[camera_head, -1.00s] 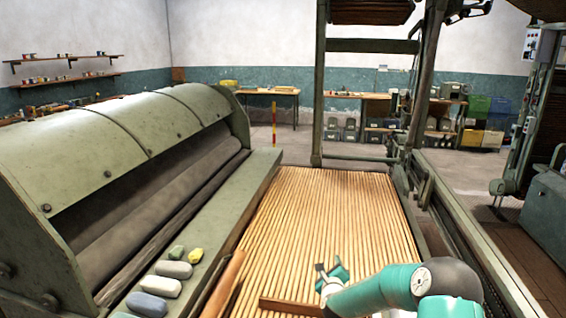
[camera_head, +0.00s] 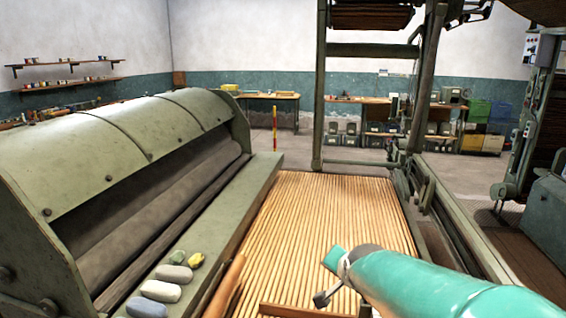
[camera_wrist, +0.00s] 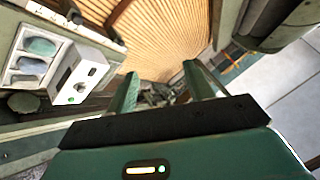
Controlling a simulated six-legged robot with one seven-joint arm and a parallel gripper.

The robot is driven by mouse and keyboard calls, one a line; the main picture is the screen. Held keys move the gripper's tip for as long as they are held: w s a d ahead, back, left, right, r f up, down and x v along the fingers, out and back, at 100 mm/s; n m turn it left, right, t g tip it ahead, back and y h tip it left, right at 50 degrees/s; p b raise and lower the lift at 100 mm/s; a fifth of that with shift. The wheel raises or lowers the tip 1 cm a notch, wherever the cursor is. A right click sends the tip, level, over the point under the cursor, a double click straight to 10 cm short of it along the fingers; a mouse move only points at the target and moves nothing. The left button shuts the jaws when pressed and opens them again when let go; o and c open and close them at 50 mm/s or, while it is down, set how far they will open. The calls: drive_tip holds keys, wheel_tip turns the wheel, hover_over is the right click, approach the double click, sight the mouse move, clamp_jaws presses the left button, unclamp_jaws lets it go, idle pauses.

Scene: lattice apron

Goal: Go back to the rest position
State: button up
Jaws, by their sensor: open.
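My gripper (camera_wrist: 161,82) is open in the wrist view. Its two green fingers stand apart with nothing held between them. In the head view my teal arm reaches in from the lower right, and its end is above the slatted wooden bed (camera_head: 300,215). The slatted bed also shows in the wrist view (camera_wrist: 165,35), beyond the fingers. The rest position itself is not marked in either view.
A green roller machine (camera_head: 130,145) runs along the left. Several rounded stones (camera_head: 174,273) lie on its ledge. A pale compartmented tray (camera_wrist: 68,62) shows in the wrist view. Metal posts (camera_head: 320,90) stand behind the bed. A rail (camera_head: 450,215) borders its right side.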

drive_tip(key=s+d+r+n+g, duration=0.1)
drive_tip(key=s+n, duration=0.2)
drive_tip(key=s, duration=0.9)
drive_tip(key=s+d+n+g, duration=0.1)
drive_tip(key=s+n, duration=0.3)
drive_tip(key=s, duration=0.7)
drive_tip(key=shift+s+d+r+n+g, duration=0.25)
drive_tip(key=shift+s+r+n+g, duration=0.1)
drive_tip(key=shift+g, duration=0.45)
